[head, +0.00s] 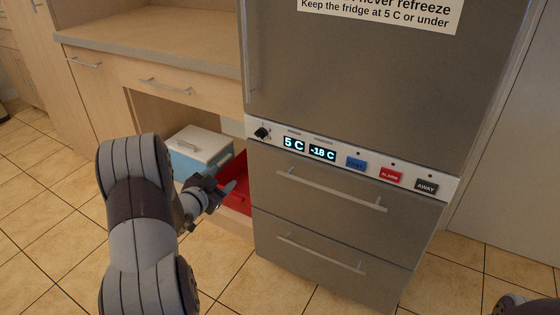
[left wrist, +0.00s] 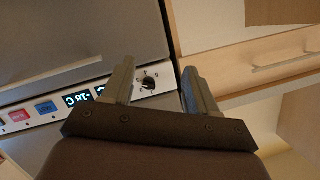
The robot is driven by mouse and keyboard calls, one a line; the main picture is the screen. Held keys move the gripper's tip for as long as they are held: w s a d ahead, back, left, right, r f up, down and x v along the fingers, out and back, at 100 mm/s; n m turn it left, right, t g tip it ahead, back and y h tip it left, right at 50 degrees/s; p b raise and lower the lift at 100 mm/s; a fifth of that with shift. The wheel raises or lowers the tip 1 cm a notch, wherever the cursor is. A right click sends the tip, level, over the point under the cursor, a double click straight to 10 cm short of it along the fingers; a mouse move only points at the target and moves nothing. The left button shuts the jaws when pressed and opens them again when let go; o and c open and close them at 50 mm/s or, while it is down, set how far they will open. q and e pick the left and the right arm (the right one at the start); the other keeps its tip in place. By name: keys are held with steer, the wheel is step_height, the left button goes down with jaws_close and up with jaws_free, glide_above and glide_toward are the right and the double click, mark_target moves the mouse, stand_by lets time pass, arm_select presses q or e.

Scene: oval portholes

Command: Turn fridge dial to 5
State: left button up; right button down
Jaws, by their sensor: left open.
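The fridge dial (head: 262,133) is a small black knob at the left end of the fridge's light control strip. Beside it, the fridge display (head: 293,143) reads 5 C and the second display (head: 322,152) reads -18 C. In the left wrist view the dial (left wrist: 149,83) shows between the two fingers, with small marks around it. My left gripper (head: 232,172) is open and empty, below and to the left of the dial in the head view, and apart from it. It also shows in the left wrist view (left wrist: 158,88). My right gripper is not visible.
Blue, red and black buttons (head: 390,176) sit along the strip. Two drawers with bar handles (head: 330,190) are below it. A white-lidded blue box (head: 198,148) and a red container (head: 238,183) stand in the open cupboard space on the left, under the counter (head: 150,45).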

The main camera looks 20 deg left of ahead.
mark_target(259, 136)
arm_select(q)
steer(key=w+d+r+m+t+h, duration=0.2)
steer(key=d+r+m+t+h, duration=0.1)
steer(key=r, duration=0.3)
steer(key=w+b, duration=0.1)
steer(key=w, duration=0.2)
steer(key=w+b, duration=0.1)
steer(key=w, duration=0.3)
steer(key=w+d+b, duration=0.1)
steer(key=w, duration=0.3)
steer(key=shift+d, duration=0.1)
steer(key=shift+w+r, duration=0.15)
steer(key=shift+w, duration=0.45)
steer(key=c, duration=1.1)
